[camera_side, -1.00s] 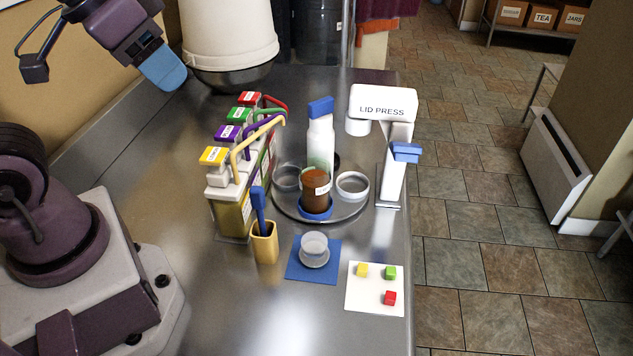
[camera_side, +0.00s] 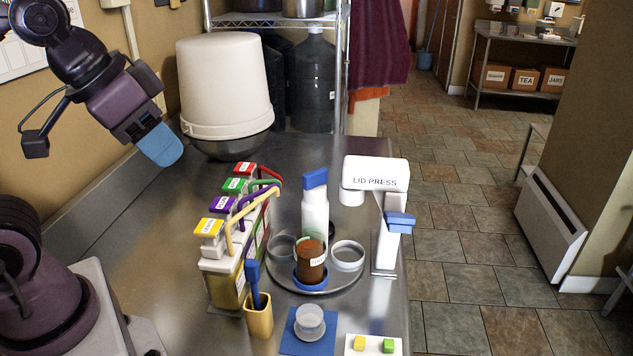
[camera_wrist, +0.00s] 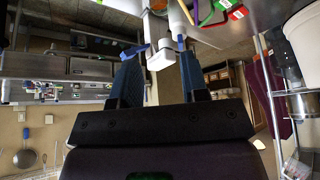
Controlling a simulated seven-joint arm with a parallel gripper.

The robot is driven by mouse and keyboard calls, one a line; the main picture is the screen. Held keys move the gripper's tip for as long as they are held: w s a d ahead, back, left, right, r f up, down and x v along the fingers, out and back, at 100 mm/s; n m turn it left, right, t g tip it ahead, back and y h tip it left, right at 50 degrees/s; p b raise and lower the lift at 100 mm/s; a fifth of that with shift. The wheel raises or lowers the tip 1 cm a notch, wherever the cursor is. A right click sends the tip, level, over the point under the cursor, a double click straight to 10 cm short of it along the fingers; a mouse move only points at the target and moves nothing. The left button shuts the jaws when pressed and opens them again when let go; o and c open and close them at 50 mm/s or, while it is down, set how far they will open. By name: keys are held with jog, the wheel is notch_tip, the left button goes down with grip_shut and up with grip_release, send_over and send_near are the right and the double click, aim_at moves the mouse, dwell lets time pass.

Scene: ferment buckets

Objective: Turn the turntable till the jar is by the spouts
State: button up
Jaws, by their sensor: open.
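The turntable (camera_side: 350,281) is a round metal disc on the bench. A brown labelled jar (camera_side: 310,262) stands upright on its near side, in a blue ring. Open clear rings or cups sit to its left and right. A white post with a blue top (camera_side: 315,207) rises behind the jar. The spouts (camera_side: 239,228), yellow, purple, green and red, are in a row left of the turntable; the jar is apart from them. My gripper (camera_side: 165,148) is high at the upper left, open and empty, far from the turntable. Its open fingers show in the wrist view (camera_wrist: 157,62).
The white lid press (camera_side: 387,240) stands right of the turntable. A yellow holder (camera_side: 259,318) with a blue-handled tool and a blue mat (camera_side: 292,342) with a clear cup are in front. A big white bucket (camera_side: 222,90) stands behind.

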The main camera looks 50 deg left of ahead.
jog(key=g, duration=0.6)
send_over(315, 172)
notch_tip(315, 172, down, 3)
notch_tip(315, 172, down, 13)
grip_shut()
